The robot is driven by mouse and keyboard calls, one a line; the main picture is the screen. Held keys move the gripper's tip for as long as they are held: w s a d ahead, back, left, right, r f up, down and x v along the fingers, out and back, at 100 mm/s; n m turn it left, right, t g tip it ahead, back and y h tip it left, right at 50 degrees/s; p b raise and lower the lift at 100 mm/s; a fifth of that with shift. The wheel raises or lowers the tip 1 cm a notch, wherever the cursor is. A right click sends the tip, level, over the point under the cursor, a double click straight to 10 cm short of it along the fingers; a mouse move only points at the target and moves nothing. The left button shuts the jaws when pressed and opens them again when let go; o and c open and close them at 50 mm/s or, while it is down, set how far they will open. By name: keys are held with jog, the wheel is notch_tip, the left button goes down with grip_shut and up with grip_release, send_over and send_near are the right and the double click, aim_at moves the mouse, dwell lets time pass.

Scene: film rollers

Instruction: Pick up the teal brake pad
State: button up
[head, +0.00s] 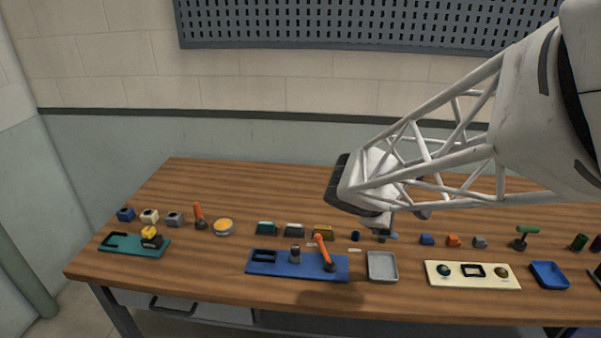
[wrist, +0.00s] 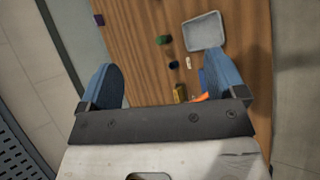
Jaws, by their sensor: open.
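The teal brake pad (head: 266,228) appears to be the small teal block on the wooden table in the head view, at the left end of a short row. A grey block (head: 294,230) and a yellow block (head: 323,232) stand to its right. I cannot make out the teal pad in the wrist view. My gripper (wrist: 161,62) is open and empty, with its two blue fingers spread wide. In the head view my gripper is to the right of the teal pad, clear of it, and its fingers are hard to make out.
A blue board (head: 285,268) with an orange lever (head: 322,250) lies in front of the row. A grey tray (head: 382,266) is right of it, also in the wrist view (wrist: 204,31). A round orange-topped tin (head: 223,227) stands left of the pad. The table's back is clear.

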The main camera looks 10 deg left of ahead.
jog(key=w+a+f+n+t, duration=0.3)
jog(key=w+a+f+n, duration=0.1)
jog(key=w+a+n, duration=0.3)
jog(key=n+t+y, duration=0.5)
jog(key=n+y, duration=0.2)
jog(key=n, duration=0.8)
send_near(266, 225)
jog(key=x, duration=0.3)
jog(key=shift+w+d, duration=0.1)
jog(key=shift+x, duration=1.3)
jog(key=shift+x, duration=2.65)
